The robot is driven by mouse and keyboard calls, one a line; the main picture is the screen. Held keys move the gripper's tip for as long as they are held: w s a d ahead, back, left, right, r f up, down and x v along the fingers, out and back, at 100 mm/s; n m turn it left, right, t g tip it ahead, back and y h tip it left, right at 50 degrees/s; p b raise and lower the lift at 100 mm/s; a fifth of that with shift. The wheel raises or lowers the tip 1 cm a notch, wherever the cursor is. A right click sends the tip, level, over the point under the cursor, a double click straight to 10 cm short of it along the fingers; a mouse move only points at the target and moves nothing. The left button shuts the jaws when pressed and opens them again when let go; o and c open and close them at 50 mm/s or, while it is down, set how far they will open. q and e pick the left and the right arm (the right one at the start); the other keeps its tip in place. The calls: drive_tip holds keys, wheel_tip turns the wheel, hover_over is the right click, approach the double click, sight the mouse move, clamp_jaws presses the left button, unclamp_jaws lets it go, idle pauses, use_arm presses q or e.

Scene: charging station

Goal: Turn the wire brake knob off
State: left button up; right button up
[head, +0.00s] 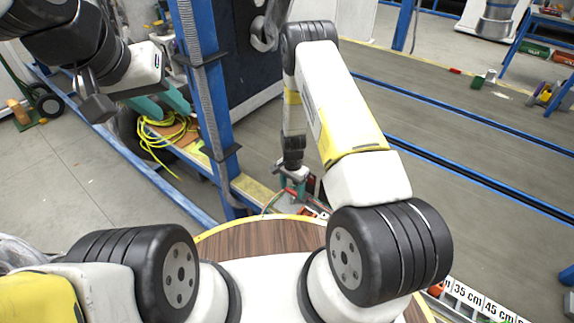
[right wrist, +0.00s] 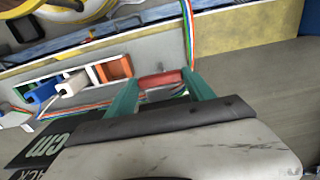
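My left gripper (head: 163,103) is at the upper left of the head view, with its teal fingers spread and nothing between them. My right gripper (head: 294,187) points down beyond the round wooden table. In the right wrist view its two teal fingers (right wrist: 161,84) stand apart, one at each end of a red rounded piece (right wrist: 158,80). This red piece may be the wire brake knob, but its shape does not settle it. I cannot tell whether the fingers press on it. Multicoloured wires (right wrist: 187,32) run close by.
In the right wrist view, blue (right wrist: 42,91), white (right wrist: 74,84) and orange (right wrist: 115,68) pieces sit in a white holder left of the fingers. A blue post (head: 213,95) stands between my arms. Yellow cable (head: 160,135) lies on a shelf. The wooden tabletop (head: 265,240) is near my base.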

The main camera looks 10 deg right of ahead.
drive_tip(key=c, duration=0.4)
drive_tip(key=n, duration=1.7)
drive_tip(key=shift+n, duration=0.4)
idle(0.4)
